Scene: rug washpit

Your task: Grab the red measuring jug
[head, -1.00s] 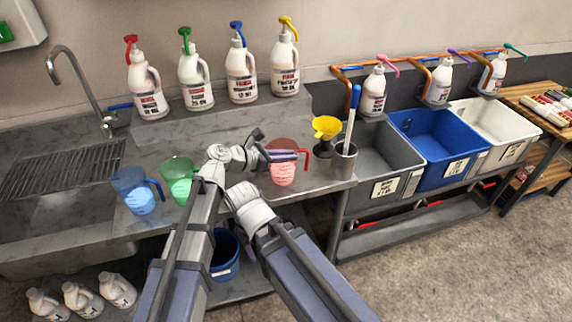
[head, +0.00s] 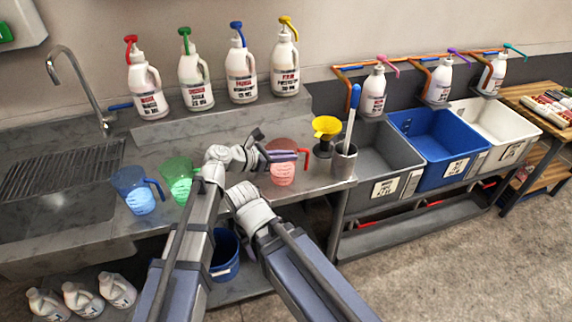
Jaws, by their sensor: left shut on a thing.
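The red measuring jug (head: 282,174) is a see-through red jug with a red handle on its right side. It stands upright on the steel counter (head: 330,183), near the front edge. My left gripper (head: 297,155) lies across the upper part of the jug, its fingertips at the handle. It is shut on the jug, and its fingers hide part of the rim and handle.
A green jug (head: 177,181) and a blue jug (head: 135,192) stand to the left. A yellow funnel (head: 326,126) and a steel pot (head: 344,161) holding a blue-handled tool stand close on the right. Several pump bottles (head: 242,77) line the back ledge.

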